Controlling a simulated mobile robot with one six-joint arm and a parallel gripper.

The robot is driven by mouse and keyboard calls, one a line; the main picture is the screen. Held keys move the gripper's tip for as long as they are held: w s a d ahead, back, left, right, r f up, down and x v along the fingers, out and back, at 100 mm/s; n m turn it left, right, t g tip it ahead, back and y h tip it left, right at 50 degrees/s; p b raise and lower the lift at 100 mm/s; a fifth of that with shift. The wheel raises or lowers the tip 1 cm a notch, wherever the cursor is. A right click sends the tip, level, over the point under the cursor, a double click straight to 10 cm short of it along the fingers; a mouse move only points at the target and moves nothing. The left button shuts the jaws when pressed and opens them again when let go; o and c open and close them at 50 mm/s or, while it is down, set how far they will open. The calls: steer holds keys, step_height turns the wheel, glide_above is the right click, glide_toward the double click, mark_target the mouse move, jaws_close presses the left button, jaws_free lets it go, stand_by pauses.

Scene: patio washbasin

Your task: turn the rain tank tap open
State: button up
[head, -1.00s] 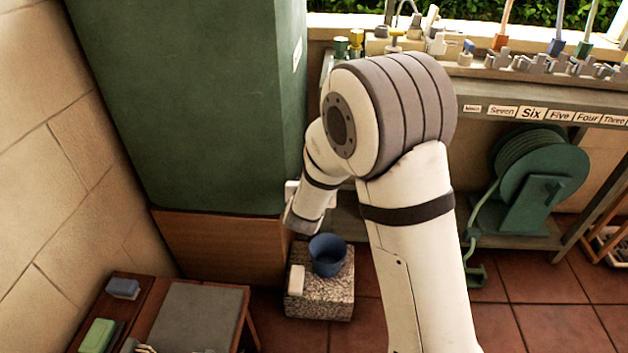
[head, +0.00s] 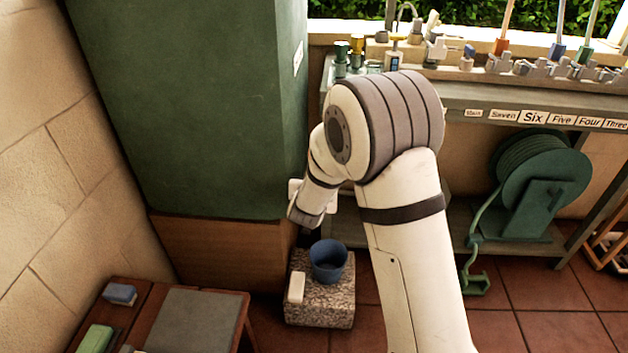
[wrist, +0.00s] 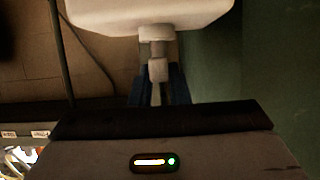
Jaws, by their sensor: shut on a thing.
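The dark green rain tank (head: 200,100) stands on a wooden base at the left in the head view, and its side fills the right of the wrist view (wrist: 270,60). In the wrist view, my gripper (wrist: 157,88) has its two dark blue fingers on either side of a small grey tap part (wrist: 158,70), shut on it. This part joins a pale collar under a rounded white body (wrist: 150,14). In the head view my wrist is beside the tank's right edge, above a blue bucket (head: 328,262); the fingers and most of the tap are hidden there.
The bucket stands on a speckled stone block (head: 325,312) with a white block (head: 296,288) beside it. A low wooden table (head: 190,320) is at the front left. A green hose reel (head: 540,185) and a labelled bench (head: 480,100) are to the right. Tiled floor shows between.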

jaws_close()
